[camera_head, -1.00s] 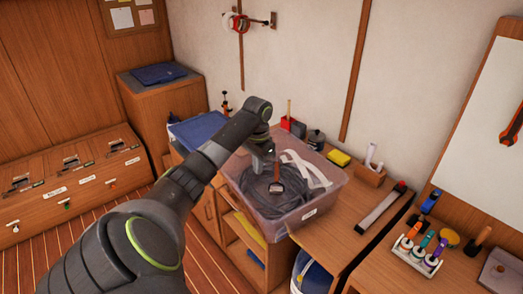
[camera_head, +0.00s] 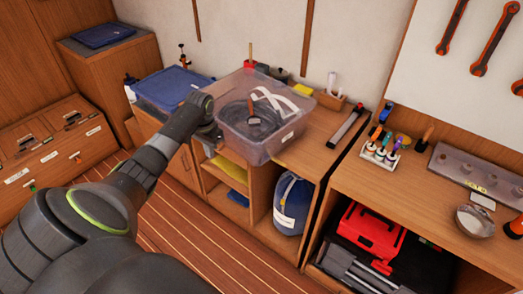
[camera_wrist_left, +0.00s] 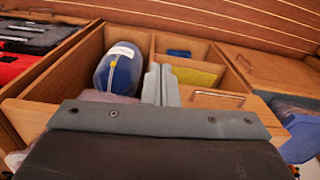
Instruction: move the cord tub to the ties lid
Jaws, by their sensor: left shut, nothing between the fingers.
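The cord tub (camera_head: 283,150) is a clear plastic tub with dark coiled cord, white straps and a wooden-handled tool in it. It stands on the wooden bench. Left of it is a tub with a blue lid (camera_head: 170,86); another blue lid-like thing (camera_head: 103,35) lies on the tall cabinet. I cannot tell which one is the ties lid. My left gripper (camera_head: 213,146) is at the front left of the cord tub, partly hidden by its own arm. In the left wrist view its fingers (camera_wrist_left: 160,84) are shut and empty. My right gripper is not in view.
Under the bench are open shelves and a blue bag (camera_head: 293,204), which also shows in the left wrist view (camera_wrist_left: 120,70). A red toolbox (camera_head: 370,240) stands lower right.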

